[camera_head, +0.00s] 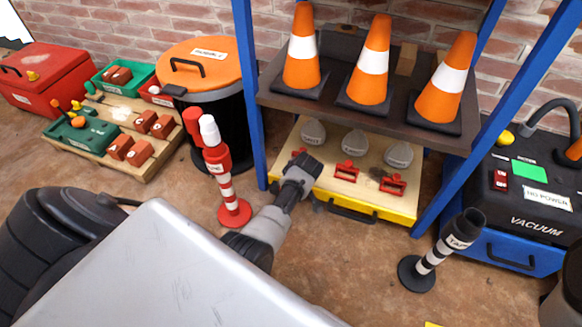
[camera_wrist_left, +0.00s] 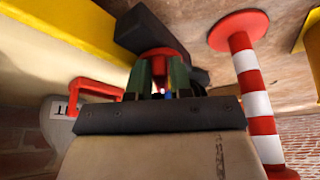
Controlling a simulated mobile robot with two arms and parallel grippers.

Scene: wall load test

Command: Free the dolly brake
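The yellow-edged dolly (camera_head: 372,207) with a pale wooden deck stands on the floor under the shelf. It carries several grey weights (camera_head: 354,142) and red handles (camera_head: 347,172). My left gripper (camera_head: 304,166) is at the dolly's left side. In the left wrist view, its green-padded fingers (camera_wrist_left: 163,80) stand apart, with a red round part (camera_wrist_left: 165,57) just beyond them, beside a black block (camera_wrist_left: 145,27) at the yellow edge (camera_wrist_left: 75,22). I cannot tell whether the fingers touch the red part. Which part is the brake is unclear. My right gripper is out of view.
A red-and-white post (camera_head: 229,190) stands left of my gripper. Blue shelf uprights (camera_head: 249,95) flank the dolly, and cones (camera_head: 370,65) stand on the shelf above. A black-and-white post (camera_head: 435,255) and a vacuum (camera_head: 520,190) are at right.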

